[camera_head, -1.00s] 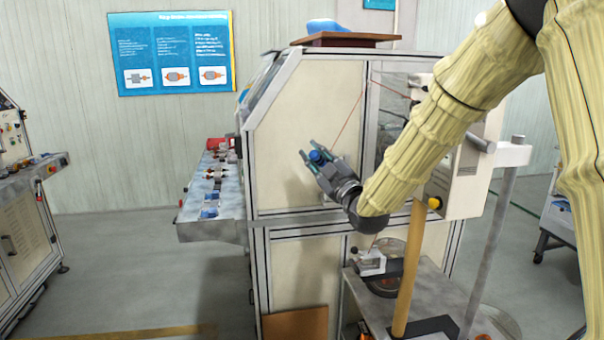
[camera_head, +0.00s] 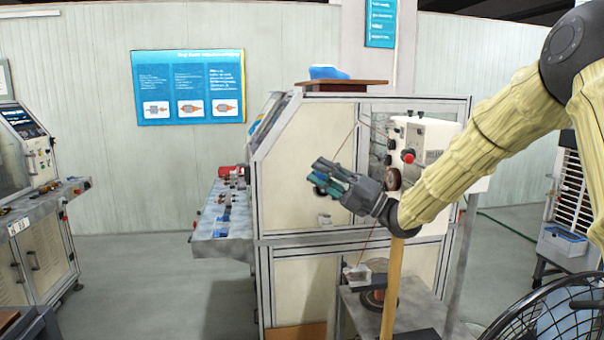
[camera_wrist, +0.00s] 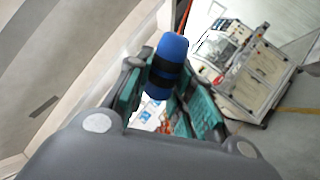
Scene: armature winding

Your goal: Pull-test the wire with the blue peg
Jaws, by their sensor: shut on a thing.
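My gripper (camera_head: 328,178) is shut on the blue peg, in front of the cream side panel of the winding machine. In the wrist view the blue peg (camera_wrist: 168,66), with black bands, stands between the green-padded fingers. In the head view the peg is mostly hidden by the fingers. The thin reddish wire (camera_head: 345,143) runs from near the gripper up to the machine's upper frame. Another stretch of wire shows below the wrist, near a small metal block (camera_head: 356,273). Where the wire meets the peg cannot be made out.
The machine (camera_head: 290,210) stands close behind my gripper. Its side shelf (camera_head: 222,245) holds several small parts. A wooden post (camera_head: 392,290) rises below my arm. A control box (camera_head: 425,135) with a red button is right of the gripper. A black fan (camera_head: 540,315) stands at lower right. Floor at left is clear.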

